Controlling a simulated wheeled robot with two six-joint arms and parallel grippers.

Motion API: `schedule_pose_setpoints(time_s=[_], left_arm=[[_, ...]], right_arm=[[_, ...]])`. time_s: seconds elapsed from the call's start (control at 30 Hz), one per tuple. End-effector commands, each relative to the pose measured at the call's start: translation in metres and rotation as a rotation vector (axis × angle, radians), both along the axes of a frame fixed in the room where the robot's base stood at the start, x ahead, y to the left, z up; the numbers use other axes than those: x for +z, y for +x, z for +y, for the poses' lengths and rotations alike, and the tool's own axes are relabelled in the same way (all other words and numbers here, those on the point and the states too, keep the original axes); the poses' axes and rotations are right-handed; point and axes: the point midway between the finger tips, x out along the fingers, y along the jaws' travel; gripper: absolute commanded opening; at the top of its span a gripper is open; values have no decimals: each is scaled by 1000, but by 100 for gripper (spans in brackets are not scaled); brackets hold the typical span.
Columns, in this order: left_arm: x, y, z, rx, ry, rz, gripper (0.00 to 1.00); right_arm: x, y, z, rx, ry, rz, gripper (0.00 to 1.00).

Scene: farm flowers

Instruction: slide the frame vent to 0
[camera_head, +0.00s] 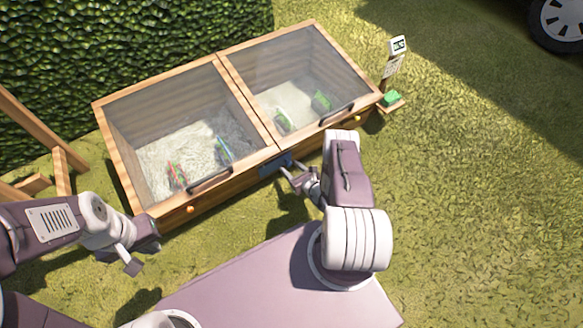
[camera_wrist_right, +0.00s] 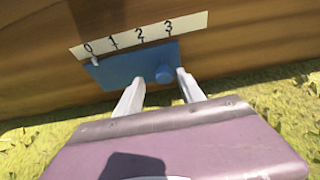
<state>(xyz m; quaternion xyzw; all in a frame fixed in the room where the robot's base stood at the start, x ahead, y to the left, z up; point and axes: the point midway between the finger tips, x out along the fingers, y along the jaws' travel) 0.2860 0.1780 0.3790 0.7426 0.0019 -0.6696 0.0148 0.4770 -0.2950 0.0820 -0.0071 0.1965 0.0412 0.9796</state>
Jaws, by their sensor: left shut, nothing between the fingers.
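The frame vent is a blue slide plate (camera_wrist_right: 118,69) with a round blue knob (camera_wrist_right: 164,74), on the wooden front of the cold frame. A white scale strip (camera_wrist_right: 150,35) marked 0 to 3 runs above it. A small white pointer (camera_wrist_right: 96,60) at the plate's left end sits just under the 0. My right gripper (camera_wrist_right: 160,77) is open, with one finger on each side of the knob; contact is unclear. The vent also shows in the head view (camera_head: 275,165), with the right gripper (camera_head: 291,180) at it. My left gripper (camera_head: 138,256) is shut and empty at lower left.
The cold frame (camera_head: 105,130) has two closed glass lids with black handles (camera_head: 210,180) and (camera_head: 338,115). A sign post (camera_head: 393,68) and a green item (camera_head: 391,98) stand right.

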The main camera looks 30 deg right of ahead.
Motion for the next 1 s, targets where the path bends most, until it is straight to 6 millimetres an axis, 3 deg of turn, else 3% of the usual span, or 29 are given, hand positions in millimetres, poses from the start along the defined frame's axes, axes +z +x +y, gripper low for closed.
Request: schedule_pose_setpoints(time_s=[0.23, 0.53, 0.7, 1.0], left_arm=[[10, 0, 0, 0, 0, 0, 0], [59, 0, 0, 0, 0, 0, 0], [66, 0, 0, 0, 0, 0, 0], [64, 0, 0, 0, 0, 0, 0]], right_arm=[[8, -7, -3, -5, 0, 0, 46], [35, -65, -7, -7, 2, 0, 46], [37, -82, -7, -2, 0, 0, 46], [35, -83, -7, 0, -1, -1, 46]])
